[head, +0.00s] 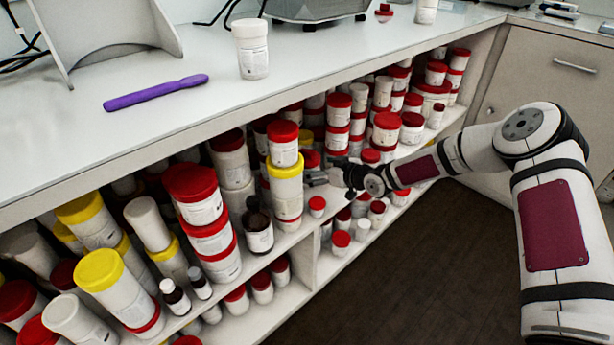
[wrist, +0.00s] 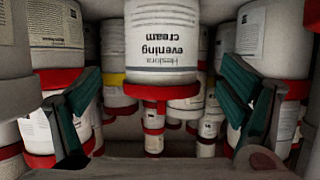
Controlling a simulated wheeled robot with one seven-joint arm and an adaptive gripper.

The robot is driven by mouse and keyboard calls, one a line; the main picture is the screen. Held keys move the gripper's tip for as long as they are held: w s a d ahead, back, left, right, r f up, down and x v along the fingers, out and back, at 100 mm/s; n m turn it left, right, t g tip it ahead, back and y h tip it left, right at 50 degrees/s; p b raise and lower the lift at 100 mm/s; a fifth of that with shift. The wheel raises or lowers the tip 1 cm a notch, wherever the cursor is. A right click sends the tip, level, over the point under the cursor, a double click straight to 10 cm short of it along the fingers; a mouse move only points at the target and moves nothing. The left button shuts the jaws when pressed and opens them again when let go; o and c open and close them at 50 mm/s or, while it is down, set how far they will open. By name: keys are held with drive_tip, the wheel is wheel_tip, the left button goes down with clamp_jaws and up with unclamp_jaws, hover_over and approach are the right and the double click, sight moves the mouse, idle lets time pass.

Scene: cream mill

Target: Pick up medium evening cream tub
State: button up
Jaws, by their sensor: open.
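In the wrist view, which shows labels upside down, a white tub marked "evening cream" (wrist: 165,42) is ahead in the middle, its red lid lowest in the picture. My gripper (wrist: 160,74) is open, with one green-padded finger on each side of the picture. The tub appears between and beyond the fingertips; I cannot tell the exact gap. Nothing is held. In the head view my gripper (head: 318,177) reaches into the upper shelf, just right of a yellow-lidded tub (head: 286,189). I cannot tell which tub there is the evening cream one.
A red-lidded tub (head: 284,153) stands on the yellow-lidded one. Red-lidded stacks (head: 338,120) crowd the shelf behind my gripper. A brown bottle (head: 258,232) stands left. The counter (head: 330,55) overhangs the shelf and holds a white tub (head: 251,52) and a purple tool (head: 155,92).

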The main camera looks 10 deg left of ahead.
drive_tip(key=shift+b+x, duration=1.35)
drive_tip(key=shift+x, duration=1.6)
drive_tip(key=shift+a, duration=0.1)
drive_tip(key=c, duration=1.6)
